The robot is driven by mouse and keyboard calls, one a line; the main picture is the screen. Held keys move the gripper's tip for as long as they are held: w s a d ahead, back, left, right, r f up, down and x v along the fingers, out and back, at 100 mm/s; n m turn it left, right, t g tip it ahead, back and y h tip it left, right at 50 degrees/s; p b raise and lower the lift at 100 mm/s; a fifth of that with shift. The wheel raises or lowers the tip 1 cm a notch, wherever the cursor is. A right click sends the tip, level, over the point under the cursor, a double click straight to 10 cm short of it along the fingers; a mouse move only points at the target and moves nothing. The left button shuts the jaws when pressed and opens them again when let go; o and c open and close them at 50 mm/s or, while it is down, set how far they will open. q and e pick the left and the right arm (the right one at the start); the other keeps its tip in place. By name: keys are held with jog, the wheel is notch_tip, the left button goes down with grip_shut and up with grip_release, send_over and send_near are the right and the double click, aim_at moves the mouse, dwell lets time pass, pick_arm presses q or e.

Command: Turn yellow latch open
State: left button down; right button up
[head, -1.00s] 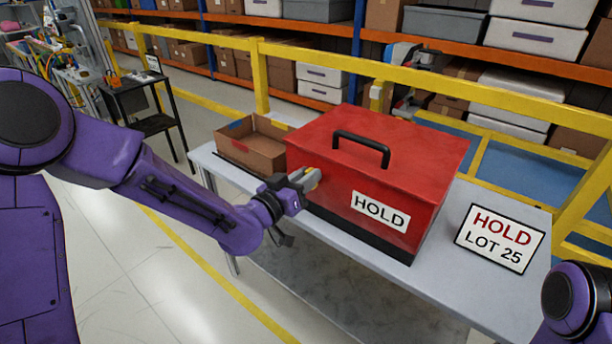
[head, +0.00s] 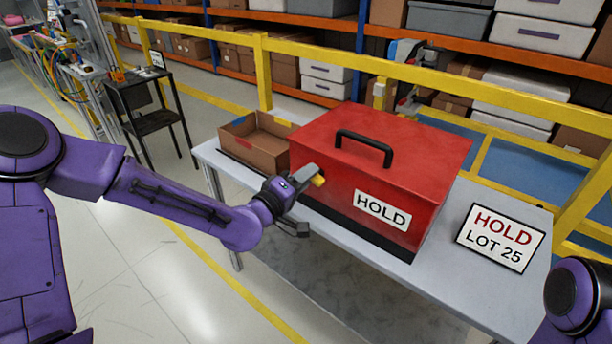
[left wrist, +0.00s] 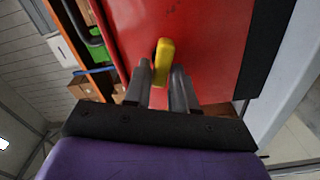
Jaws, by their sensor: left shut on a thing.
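The yellow latch (head: 319,181) is on the front left part of the red box (head: 420,150), left of its HOLD label. In the left wrist view the latch (left wrist: 164,60) is a short rounded bar against the red face. My left gripper (head: 306,184) is at the latch, and its fingers (left wrist: 160,88) are shut on it, one on each side. The fingers partly hide the latch in the head view. The box lid is down. My right gripper is out of view; only part of my right arm shows at the lower right.
The box stands on a grey table (head: 480,290). An open cardboard box (head: 255,150) is just left of it, and a HOLD LOT 25 sign (head: 500,238) lies to the right. A yellow rail (head: 400,75) runs behind the table.

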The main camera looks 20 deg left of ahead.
pick_arm(q)
jog(key=shift+f+n, duration=0.2)
jog(key=shift+n, duration=1.7)
jog(key=c, duration=1.1)
grip_release()
jog(key=p+v, duration=0.1)
jog(key=v, duration=0.9)
jog(key=shift+s+a, duration=0.15)
jog(key=shift+s, duration=0.1)
